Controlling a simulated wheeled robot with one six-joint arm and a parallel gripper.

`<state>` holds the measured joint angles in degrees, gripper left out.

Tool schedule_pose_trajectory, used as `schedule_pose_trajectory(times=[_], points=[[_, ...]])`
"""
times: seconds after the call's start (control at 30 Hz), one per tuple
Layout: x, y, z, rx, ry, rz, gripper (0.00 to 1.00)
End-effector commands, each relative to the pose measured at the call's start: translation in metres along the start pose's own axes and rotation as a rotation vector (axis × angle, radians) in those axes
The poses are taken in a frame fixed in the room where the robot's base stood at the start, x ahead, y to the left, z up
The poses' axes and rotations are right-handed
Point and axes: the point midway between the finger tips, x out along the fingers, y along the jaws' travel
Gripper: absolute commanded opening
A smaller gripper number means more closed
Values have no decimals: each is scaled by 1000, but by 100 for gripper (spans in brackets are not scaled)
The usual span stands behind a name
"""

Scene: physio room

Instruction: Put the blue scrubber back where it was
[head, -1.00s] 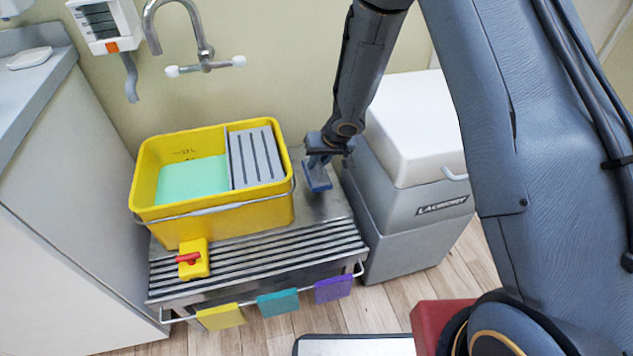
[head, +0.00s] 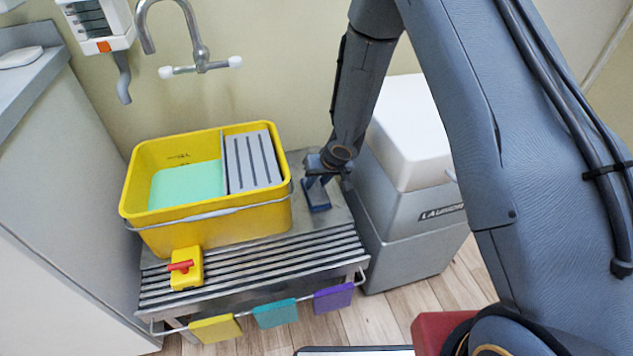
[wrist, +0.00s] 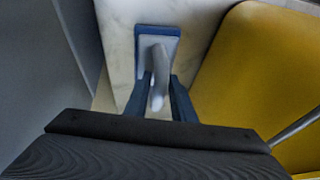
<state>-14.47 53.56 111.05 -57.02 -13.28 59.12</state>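The blue scrubber (head: 318,197) has a flat blue base and a pale grey handle. In the head view it is just right of the yellow bucket (head: 215,219), over the right part of the metal stand (head: 340,226). My gripper (head: 316,178) is right above it. In the wrist view the scrubber (wrist: 157,33) lies ahead of my gripper (wrist: 161,82), its handle between the two blue fingers, which look closed on it. I cannot tell whether the base touches the stand. My wrist hides part of the handle in the head view.
A red-handled yellow block (head: 187,268) sits on the stand's slats. Yellow, teal and purple cloths (head: 274,313) hang on the front rail. A grey bin with a white lid (head: 411,135) stands close on the right. A tap (head: 190,35) is on the wall behind.

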Motion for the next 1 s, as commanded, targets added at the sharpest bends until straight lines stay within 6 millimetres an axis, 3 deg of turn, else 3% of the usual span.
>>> schedule_pose_trajectory(times=[0.47,1.0], points=[[-9,-1,-2,0,2,0,34],[-108,-1,-2,1,1,0,34]])
